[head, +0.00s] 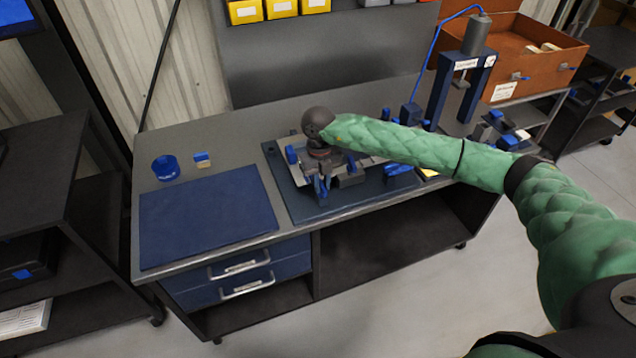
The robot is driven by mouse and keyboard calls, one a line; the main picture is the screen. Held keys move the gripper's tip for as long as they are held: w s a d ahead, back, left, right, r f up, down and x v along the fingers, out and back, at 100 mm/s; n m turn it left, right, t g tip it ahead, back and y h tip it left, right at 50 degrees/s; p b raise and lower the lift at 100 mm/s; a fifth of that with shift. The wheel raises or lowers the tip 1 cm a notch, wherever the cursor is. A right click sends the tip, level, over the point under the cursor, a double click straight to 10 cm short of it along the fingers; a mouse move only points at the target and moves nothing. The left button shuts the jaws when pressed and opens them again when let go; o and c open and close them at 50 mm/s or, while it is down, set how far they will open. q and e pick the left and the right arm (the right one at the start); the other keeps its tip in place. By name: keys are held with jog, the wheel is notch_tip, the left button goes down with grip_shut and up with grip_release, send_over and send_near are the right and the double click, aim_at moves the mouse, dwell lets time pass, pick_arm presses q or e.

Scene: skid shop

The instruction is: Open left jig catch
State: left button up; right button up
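The jig (297,174) is a grey metal fixture with blue parts, on a dark blue-grey plate (330,207) on the workbench. Blue upright parts stand at its left end (291,154) and front (321,188); I cannot tell which is the left catch or how it is set. My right arm, in a green sleeve, reaches in from the right. My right gripper (321,170) points down over the left part of the jig, close to the front blue part. Its fingers are small and partly hidden, so opening and contact are unclear. My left gripper is not in view.
A blue mat (205,215), a blue round container (165,168) and a small blue-and-tan block (202,159) are on the bench's left. A press (466,75) and an open brown case (535,65) stand at the right. Bench space behind the mat is mostly clear.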

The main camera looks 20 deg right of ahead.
grip_shut()
jog(key=shift+f+b, duration=0.15)
jog(key=shift+b, duration=0.15)
jog(key=shift+s+n+h+b, duration=0.1)
jog(key=shift+n+h+b, duration=0.2)
jog(key=shift+n+b, duration=1.7)
jog(key=shift+n, duration=0.3)
